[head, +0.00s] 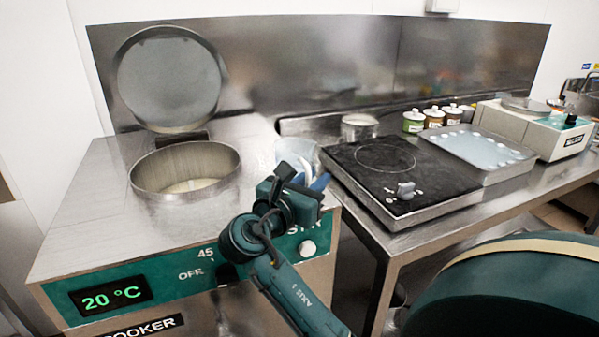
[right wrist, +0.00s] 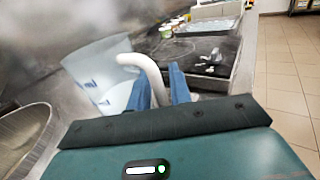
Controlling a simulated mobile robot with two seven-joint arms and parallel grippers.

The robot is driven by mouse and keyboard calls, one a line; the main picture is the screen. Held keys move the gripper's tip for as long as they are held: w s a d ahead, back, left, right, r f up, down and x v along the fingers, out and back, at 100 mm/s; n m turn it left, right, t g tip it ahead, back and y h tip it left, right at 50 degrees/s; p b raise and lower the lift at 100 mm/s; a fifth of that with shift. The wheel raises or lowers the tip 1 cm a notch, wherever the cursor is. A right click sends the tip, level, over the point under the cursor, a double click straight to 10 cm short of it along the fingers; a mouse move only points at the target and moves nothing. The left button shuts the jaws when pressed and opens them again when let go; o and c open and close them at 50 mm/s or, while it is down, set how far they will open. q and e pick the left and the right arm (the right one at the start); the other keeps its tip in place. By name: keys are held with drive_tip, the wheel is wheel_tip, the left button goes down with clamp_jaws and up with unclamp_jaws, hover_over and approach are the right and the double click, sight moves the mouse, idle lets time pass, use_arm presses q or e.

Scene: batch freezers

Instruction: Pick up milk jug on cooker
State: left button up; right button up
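The milk jug (head: 297,150), a translucent whitish container, stands on the right front part of the cooker top (head: 95,195), beside the open round pot. My right gripper (head: 308,180) is at the jug's near side and hides part of it. In the right wrist view the jug (right wrist: 105,78) has blue marks and a white curved handle (right wrist: 140,64). The handle lies between my two blue fingers (right wrist: 158,82), which are apart; no firm contact shows. My left gripper is not in view.
The cooker's round opening (head: 186,172) has its lid (head: 170,78) raised behind it. To the right are a black hob (head: 400,178), a metal pot (head: 359,127), several small jars (head: 414,121), a tray (head: 480,150) and a scale-like machine (head: 535,130).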

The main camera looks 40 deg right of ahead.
idle(0.3)
clamp_jaws()
drive_tip(key=shift+r, duration=0.15)
idle(0.4)
